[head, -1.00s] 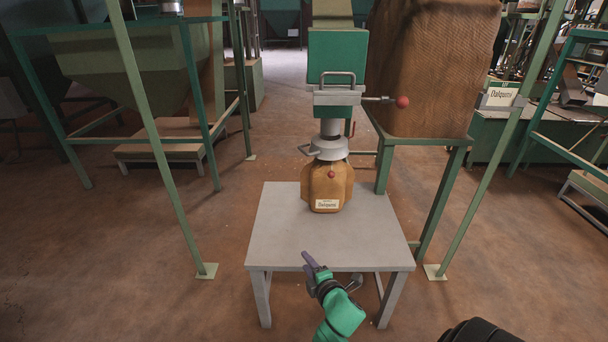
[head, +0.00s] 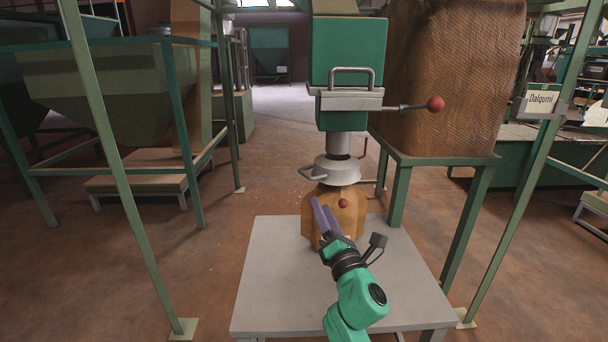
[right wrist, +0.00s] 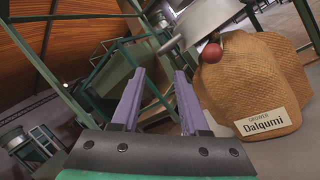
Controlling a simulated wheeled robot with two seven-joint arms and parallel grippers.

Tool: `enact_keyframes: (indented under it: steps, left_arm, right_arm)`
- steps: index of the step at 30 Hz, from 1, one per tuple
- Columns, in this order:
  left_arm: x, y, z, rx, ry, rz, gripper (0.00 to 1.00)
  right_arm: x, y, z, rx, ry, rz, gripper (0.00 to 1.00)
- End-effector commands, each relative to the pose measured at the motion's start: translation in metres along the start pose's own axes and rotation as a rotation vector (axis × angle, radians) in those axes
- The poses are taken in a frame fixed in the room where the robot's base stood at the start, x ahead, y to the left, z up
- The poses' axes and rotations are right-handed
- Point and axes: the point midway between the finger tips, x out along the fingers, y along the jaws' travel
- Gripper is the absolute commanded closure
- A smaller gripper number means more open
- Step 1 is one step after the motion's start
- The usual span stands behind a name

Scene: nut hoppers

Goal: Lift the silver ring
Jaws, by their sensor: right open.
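The silver ring (head: 337,170) is a grey collar around the neck of the brown sack (head: 350,220), below the green machine's spout. It has a loop handle at its left, and a red ball (head: 343,203) shows just below it. The ring also shows at the top of the right wrist view (right wrist: 208,18), partly cut off. My right gripper (head: 317,203) is open and empty, with purple fingers in front of the sack's left side, a little below the ring. In the right wrist view the fingers (right wrist: 158,78) are apart, left of the ring and sack. My left gripper is out of view.
The sack stands on a grey table (head: 265,285). A green machine (head: 348,65) with a lever ending in a red knob (head: 436,104) hangs above. Green posts stand left and right (head: 130,200). A large brown bin (head: 450,80) is at the right.

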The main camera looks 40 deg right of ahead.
Motion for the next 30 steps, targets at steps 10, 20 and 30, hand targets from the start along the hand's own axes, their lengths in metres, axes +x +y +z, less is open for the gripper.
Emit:
enact_keyframes:
  steps: [10, 20, 30]
  left_arm:
    - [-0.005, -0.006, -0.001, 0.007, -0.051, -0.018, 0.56]
    - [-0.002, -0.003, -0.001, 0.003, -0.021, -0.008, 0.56]
    - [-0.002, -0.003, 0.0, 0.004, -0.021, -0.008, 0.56]
  right_arm:
    - [0.092, 0.001, 0.001, 0.0, -0.002, 0.002, 0.55]
    - [0.128, 0.0, 0.0, 0.002, 0.001, -0.002, 0.55]
    - [0.127, 0.0, 0.0, 0.002, 0.001, -0.002, 1.0]
